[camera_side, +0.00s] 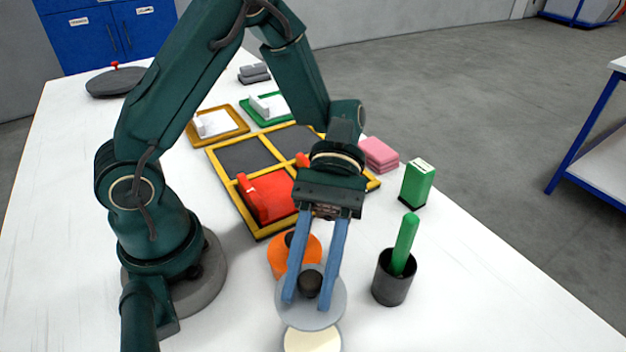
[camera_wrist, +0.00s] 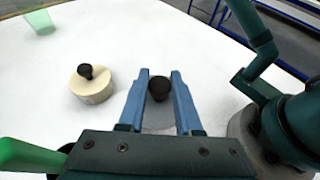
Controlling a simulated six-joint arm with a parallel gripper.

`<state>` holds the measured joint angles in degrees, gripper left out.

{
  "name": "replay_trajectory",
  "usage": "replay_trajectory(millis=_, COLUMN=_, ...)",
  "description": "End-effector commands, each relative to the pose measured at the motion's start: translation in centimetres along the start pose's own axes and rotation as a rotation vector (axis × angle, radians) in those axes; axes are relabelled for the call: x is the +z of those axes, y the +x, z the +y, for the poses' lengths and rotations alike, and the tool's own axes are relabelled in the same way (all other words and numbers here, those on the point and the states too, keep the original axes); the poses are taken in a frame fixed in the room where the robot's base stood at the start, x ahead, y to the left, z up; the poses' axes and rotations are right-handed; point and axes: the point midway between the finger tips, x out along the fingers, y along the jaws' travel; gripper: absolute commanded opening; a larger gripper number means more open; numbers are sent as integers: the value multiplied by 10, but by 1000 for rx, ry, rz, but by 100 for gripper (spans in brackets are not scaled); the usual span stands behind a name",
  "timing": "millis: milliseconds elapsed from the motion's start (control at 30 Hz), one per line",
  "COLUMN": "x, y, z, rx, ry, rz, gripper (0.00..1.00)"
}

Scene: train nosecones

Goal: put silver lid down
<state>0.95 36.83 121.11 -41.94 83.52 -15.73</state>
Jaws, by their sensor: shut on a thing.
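The silver lid (camera_side: 328,316) is a flat grey disc with a black knob. My gripper (camera_side: 304,290) has its blue fingers on either side of the knob, shut on the lid. In the wrist view the knob (camera_wrist: 159,88) shows between the fingertips, and the fingers hide much of the disc. I cannot tell whether the lid touches the table or hangs a little above it.
A cream round piece (camera_wrist: 91,86) with a black knob is close by; the lid partly covers it in the side view. An orange round piece (camera_side: 280,262) sits behind my fingers. A dark cup (camera_side: 392,284) with a green stick stands right. White table is bare front left.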

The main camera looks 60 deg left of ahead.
Motion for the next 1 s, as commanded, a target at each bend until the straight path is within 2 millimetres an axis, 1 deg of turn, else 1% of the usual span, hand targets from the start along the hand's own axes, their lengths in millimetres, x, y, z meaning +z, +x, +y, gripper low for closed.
replay_trajectory(millis=33, x=-1, y=11, z=1, rx=-8, ry=-4, rz=-3, gripper=0)
replay_trajectory(millis=100, x=-3, y=22, z=4, rx=-6, ry=-1, rz=-4, gripper=0)
replay_trajectory(millis=200, x=-5, y=30, z=7, rx=-3, ry=-1, rz=-1, gripper=0)
replay_trajectory(millis=333, x=-11, y=35, z=8, rx=-1, ry=-4, rz=-1, gripper=0)
replay_trajectory(millis=500, x=-30, y=43, z=8, rx=-1, ry=-4, rz=-1, gripper=0)
replay_trajectory(millis=600, x=-38, y=46, z=8, rx=0, ry=-3, rz=1, gripper=0)
replay_trajectory(millis=1000, x=-42, y=47, z=8, rx=1, ry=-1, rz=1, gripper=0)
